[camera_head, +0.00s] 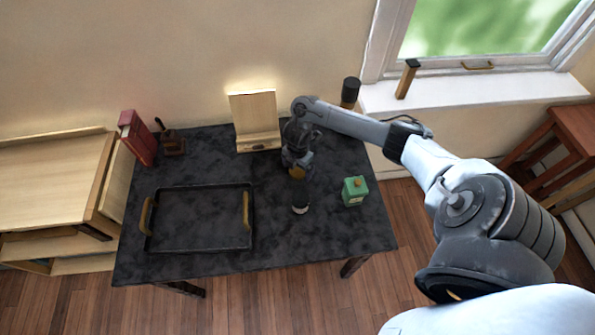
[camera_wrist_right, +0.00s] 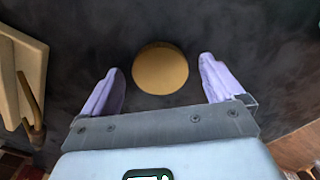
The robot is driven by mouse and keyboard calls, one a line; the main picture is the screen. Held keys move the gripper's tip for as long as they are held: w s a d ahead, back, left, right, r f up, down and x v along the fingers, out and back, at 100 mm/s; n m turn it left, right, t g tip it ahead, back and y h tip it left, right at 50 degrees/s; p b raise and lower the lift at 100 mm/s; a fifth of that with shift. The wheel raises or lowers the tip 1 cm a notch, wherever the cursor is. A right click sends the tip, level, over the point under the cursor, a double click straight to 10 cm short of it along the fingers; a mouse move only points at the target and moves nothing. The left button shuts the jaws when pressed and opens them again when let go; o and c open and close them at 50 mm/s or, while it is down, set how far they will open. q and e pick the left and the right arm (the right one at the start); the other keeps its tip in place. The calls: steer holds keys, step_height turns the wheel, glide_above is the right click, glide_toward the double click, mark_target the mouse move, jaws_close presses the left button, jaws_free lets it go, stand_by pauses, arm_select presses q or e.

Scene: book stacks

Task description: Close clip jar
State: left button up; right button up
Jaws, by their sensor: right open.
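In the right wrist view a round tan lid-like disc (camera_wrist_right: 160,69) lies between and just beyond my right gripper's two pale fingers (camera_wrist_right: 160,88). The fingers are open, with a gap on each side of the disc. In the head view my right gripper (camera_head: 297,163) points down over the table, right of its middle. A small tan top (camera_head: 297,174) shows just below it, and a dark base with a pale rim (camera_head: 300,209) shows lower down. These look like the clip jar, but its body and clip cannot be made out. My left gripper is out of view.
The dark table (camera_head: 215,269) bears a black tray (camera_head: 200,218) with tan handles, a green box (camera_head: 355,190) with an orange knob, a wooden stand (camera_head: 254,115) and a red book (camera_head: 138,138). The table front is clear.

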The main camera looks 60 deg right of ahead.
mark_target(299, 170)
steer(key=c, duration=1.1)
steer(key=shift+r, duration=0.15)
steer(key=shift+r+p, duration=0.3)
steer(key=shift+r, duration=0.25)
steer(key=r, duration=0.2)
steer(key=r+p, duration=0.1)
steer(key=shift+s+d+r, duration=0.15)
steer(key=shift+s+d, duration=0.05)
steer(key=shift+s, duration=0.05)
steer(key=s+d+r, duration=0.2)
steer(key=s, duration=0.1)
steer(key=s+d+r+p, duration=0.1)
steer(key=s+d+r, duration=0.1)
steer(key=s+d+r+p, duration=0.1)
steer(key=s+d+r, duration=0.1)
steer(key=s, duration=0.1)
steer(key=shift+s+d+r, duration=0.15)
steer(key=shift+s+d, duration=0.15)
steer(key=shift+s, duration=0.05)
